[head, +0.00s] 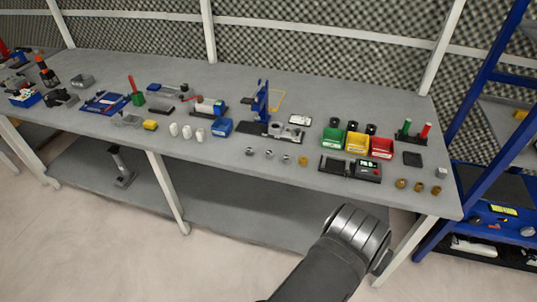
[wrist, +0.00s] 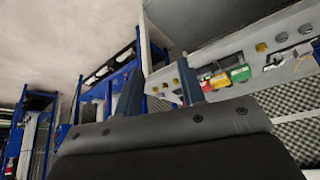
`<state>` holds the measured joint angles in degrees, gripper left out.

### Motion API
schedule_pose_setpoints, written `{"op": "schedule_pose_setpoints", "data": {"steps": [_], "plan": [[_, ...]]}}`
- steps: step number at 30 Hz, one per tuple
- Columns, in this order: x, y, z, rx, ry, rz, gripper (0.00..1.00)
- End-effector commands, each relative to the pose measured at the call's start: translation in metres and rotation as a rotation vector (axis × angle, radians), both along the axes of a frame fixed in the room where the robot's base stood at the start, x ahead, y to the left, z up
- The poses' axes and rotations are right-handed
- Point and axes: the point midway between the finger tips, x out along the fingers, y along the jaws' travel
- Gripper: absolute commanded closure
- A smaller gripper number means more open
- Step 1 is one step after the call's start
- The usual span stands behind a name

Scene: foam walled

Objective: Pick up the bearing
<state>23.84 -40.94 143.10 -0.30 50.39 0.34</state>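Several small ring-like parts stand in a row near the bench's front edge in the head view. Silver ones are on the left (head: 268,154), and a gold one (head: 303,160) is at the right end. Several brass-coloured round parts (head: 418,187) stand farther right and also show in the wrist view (wrist: 282,38). I cannot tell which of these is the bearing. My gripper (wrist: 159,66) shows in the wrist view with its two fingers apart and nothing between them. It is away from the bench parts. In the head view my arm is in front of the bench, its fingers not visible.
The long grey bench (head: 225,172) carries green (head: 333,139), yellow (head: 357,143) and red (head: 381,148) bins and a small device with a display (head: 368,171). A blue press (head: 262,105) stands mid-bench. A blue rack (head: 490,100) stands at the right.

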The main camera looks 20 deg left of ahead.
Motion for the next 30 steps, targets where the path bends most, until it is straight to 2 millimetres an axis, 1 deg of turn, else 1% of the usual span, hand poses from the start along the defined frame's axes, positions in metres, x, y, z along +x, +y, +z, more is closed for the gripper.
{"op": "schedule_pose_setpoints", "data": {"steps": [3,6,14,17,20,22,26,30], "plan": [[0.0,0.0,0.0,0.0,0.0,0.0,0.64],[0.0,0.0,0.0,0.0,0.0,0.0,0.46],[0.0,0.0,0.0,-0.002,0.001,0.001,0.46],[0.003,-0.005,0.005,-0.017,0.016,0.016,0.46],[0.011,-0.018,0.018,-0.06,0.062,0.056,0.46],[0.02,-0.033,0.03,-0.105,0.111,0.101,0.46],[0.039,-0.068,0.055,-0.193,0.224,0.204,0.46],[0.064,-0.103,0.075,-0.266,0.341,0.331,0.46]]}}
